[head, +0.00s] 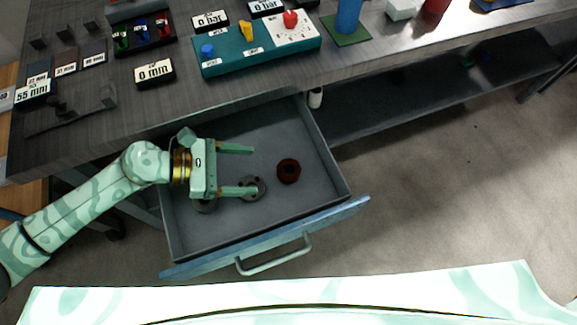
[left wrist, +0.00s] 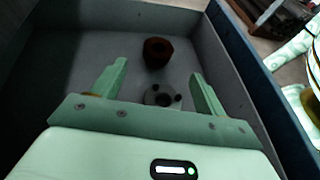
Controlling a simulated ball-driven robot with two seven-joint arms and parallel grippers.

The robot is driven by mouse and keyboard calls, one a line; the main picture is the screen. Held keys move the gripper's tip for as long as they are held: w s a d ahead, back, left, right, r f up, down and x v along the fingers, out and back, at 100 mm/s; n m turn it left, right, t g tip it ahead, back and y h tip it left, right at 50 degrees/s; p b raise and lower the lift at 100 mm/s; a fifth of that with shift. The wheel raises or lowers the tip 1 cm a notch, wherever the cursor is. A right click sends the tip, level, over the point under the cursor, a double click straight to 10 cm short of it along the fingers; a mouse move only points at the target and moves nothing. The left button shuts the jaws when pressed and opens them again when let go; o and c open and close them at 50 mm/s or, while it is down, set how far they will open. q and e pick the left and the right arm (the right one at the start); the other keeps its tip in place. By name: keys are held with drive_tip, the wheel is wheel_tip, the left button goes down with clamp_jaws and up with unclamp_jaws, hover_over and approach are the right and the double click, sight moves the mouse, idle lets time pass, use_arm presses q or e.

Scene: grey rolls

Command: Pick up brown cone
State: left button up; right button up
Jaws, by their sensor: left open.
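The brown cone (head: 288,171) sits in the open drawer, right of my left gripper. It looks like a short dark brown ring-topped piece. In the left wrist view, the brown cone (left wrist: 157,52) stands ahead of the fingertips, roughly between their lines. My left gripper (head: 253,170) is over the drawer, open and empty, its fingers pointing right toward the cone. In the left wrist view its two fingers (left wrist: 158,80) are wide apart. The cone is apart from both fingers. My right gripper is not in view.
The drawer (head: 320,150) has raised walls and a blue front with a handle (head: 275,258). Grey round pieces (head: 252,187) lie under the gripper's lower finger. The tabletop (head: 200,95) above holds a teal panel (head: 255,55) and several labels. The drawer's right floor is clear.

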sight(295, 170)
use_arm(q)
drive_tip(key=b+x, duration=0.1)
drive_tip(key=x, duration=0.7)
drive_tip(key=shift+w+d+f, duration=0.1)
drive_tip(key=shift+w+d, duration=0.05)
drive_tip(key=shift+d, duration=0.2)
drive_tip(key=c, duration=1.2)
